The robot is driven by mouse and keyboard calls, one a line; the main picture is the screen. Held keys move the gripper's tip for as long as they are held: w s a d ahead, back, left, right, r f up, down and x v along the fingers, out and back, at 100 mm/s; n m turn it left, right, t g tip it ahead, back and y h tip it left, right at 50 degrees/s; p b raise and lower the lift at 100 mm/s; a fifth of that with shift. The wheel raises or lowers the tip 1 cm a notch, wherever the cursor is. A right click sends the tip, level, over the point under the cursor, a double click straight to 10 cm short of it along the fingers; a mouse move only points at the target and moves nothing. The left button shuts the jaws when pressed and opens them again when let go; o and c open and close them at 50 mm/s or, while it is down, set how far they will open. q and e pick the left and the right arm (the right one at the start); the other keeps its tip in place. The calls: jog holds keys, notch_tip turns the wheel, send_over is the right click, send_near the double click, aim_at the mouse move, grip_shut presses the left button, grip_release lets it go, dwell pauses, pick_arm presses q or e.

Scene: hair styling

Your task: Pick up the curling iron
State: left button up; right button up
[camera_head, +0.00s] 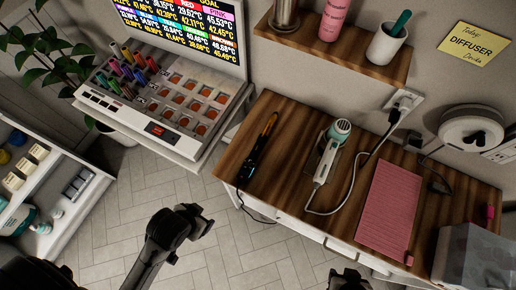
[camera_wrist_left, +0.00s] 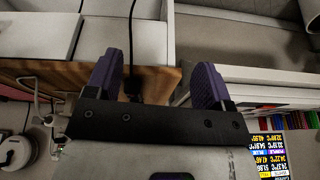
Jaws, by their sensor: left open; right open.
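The curling iron (camera_head: 258,147) is long and black with an orange-toned barrel end. It lies on the left part of the wooden tabletop in the head view, and its cord hangs over the front edge. My left gripper (camera_head: 200,218) is in front of the table, lower left of the iron and apart from it. In the left wrist view its two purple fingers (camera_wrist_left: 158,78) are spread, with a cord, wood and a dark shape I cannot make out beyond them. My right gripper (camera_head: 348,281) is open at the bottom edge of the head view, partly cut off.
A white and teal hair dryer (camera_head: 330,155) lies right of the iron, its cord looping to the wall outlet. A pink mat (camera_head: 388,210) lies further right. A screen (camera_head: 185,32) stands behind a display tray (camera_head: 150,131) at left. A shelf (camera_head: 340,55) overhangs the table's back.

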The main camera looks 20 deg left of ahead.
pick_arm(q)
jog(key=shift+c, duration=0.8)
